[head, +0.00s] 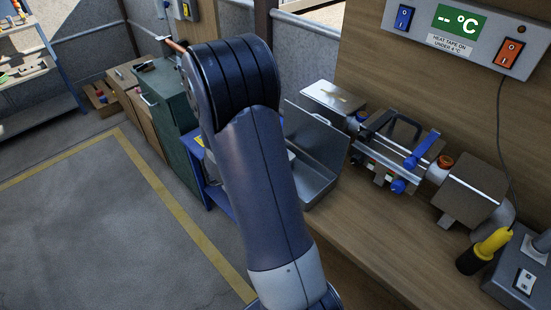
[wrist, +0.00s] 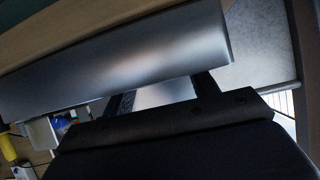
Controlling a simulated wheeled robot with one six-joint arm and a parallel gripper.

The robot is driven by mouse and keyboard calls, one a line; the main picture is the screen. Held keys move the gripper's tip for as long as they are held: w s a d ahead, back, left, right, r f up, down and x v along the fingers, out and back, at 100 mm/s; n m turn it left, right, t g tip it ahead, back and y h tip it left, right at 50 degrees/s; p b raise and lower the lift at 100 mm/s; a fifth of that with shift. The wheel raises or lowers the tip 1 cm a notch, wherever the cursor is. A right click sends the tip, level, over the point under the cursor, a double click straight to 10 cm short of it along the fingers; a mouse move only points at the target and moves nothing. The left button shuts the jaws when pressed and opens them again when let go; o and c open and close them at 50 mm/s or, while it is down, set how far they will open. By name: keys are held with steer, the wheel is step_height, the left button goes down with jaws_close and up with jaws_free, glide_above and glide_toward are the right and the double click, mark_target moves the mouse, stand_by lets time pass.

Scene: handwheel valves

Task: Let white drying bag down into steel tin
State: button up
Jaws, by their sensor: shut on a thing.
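The steel tin (head: 316,188) stands open on the wooden bench in the head view, right of my arm, with a tall metal panel upright along it. In the wrist view a broad steel surface (wrist: 120,65), seemingly part of the tin, crosses close in front and hides my fingertips. My gripper (wrist: 165,88) has its two dark fingers apart at that surface's lower edge. A pale patch between them seems to be the white drying bag (wrist: 165,94), mostly hidden. In the head view my own arm hides the gripper and bag.
A valve rig with blue handles (head: 405,160) stands right of the tin. A yellow-handled tool (head: 490,248) and a grey switch box (head: 520,275) are at the lower right. A control panel (head: 460,30) hangs above. A green cabinet (head: 168,105) stands left; the floor there is clear.

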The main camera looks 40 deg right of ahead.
steer(key=o, duration=1.1)
steer(key=p+v, duration=0.1)
steer(key=v, duration=0.9)
steer(key=shift+s+a+r, duration=0.1)
steer(key=shift+a+r, duration=0.15)
steer(key=shift+a, duration=0.1)
steer(key=b+x, duration=0.1)
steer(key=x, duration=0.9)
steer(key=shift+d+f, duration=0.1)
steer(key=shift+f, duration=0.1)
steer(key=r, duration=0.1)
steer(key=r+p, duration=0.2)
steer(key=shift+d, duration=0.25)
steer(key=shift+r, duration=0.4)
